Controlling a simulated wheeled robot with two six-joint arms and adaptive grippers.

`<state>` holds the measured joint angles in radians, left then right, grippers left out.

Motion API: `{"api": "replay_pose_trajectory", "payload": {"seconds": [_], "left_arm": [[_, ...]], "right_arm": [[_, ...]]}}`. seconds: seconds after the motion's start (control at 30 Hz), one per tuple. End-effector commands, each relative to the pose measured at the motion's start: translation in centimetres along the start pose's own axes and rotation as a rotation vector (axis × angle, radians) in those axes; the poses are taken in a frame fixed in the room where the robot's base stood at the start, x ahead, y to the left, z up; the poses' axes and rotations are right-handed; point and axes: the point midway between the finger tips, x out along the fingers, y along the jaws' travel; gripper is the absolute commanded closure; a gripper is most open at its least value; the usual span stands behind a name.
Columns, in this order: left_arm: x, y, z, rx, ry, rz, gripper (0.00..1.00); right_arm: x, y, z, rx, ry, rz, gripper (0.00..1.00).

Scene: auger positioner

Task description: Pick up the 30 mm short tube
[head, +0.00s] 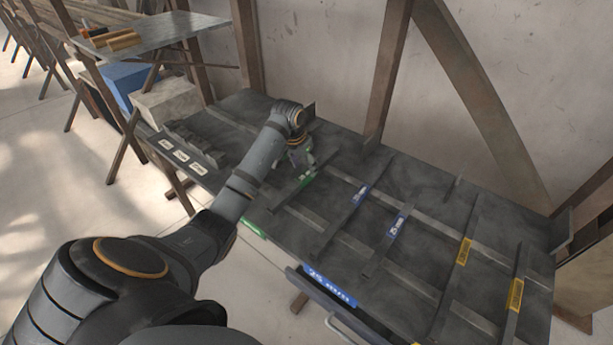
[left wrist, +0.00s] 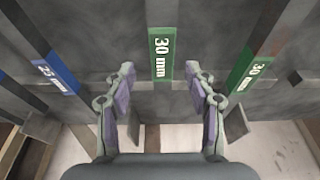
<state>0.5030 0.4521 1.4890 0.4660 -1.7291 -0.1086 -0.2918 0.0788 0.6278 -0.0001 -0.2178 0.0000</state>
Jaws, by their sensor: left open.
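In the left wrist view a green label reading 30 mm (left wrist: 161,54) sits on a dark narrow bar, centred just beyond my fingertips. A second green 30 mm label (left wrist: 249,74) is on another dark bar to the right. I cannot tell from their ends which is the short tube. My left gripper (left wrist: 162,78) is open, with its two fingers spread either side of the central bar's line and nothing visibly held. In the head view my left gripper (head: 300,158) is low over the rack's left part, beside a green label (head: 306,179). My right gripper is not in view.
The dark sloping rack (head: 430,185) has raised dividers and bars with blue labels (head: 397,226) and yellow labels (head: 464,251). A blue 25 mm sign (head: 329,286) is on its front edge. A notched dark block (head: 197,138) stands at left. A wooden post (head: 389,75) rises behind.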

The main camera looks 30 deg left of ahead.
Motion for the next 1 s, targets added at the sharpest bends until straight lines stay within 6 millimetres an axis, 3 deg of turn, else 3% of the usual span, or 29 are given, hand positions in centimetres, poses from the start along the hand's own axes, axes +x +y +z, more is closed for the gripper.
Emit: {"api": "replay_pose_trajectory", "payload": {"seconds": [0.1,0.23,0.4,0.53,0.9,1.0], "left_arm": [[1.7,-0.2,0.1,-0.002,-0.007,0.003,0.45],[3.9,-0.3,0.1,-0.001,-0.004,0.002,0.45],[4.8,-0.3,0.1,0.000,-0.002,0.000,0.45],[4.7,-0.3,0.1,0.000,-0.002,0.000,0.47],[4.7,-0.3,0.1,0.000,-0.002,0.000,0.97],[4.7,-0.3,0.1,0.000,-0.002,0.000,1.00]], "right_arm": [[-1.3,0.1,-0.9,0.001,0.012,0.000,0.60],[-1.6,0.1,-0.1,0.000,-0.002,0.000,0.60],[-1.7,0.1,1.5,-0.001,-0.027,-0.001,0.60],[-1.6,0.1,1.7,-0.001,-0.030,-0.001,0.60],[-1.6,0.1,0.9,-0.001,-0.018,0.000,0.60],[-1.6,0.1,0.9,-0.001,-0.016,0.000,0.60]]}}
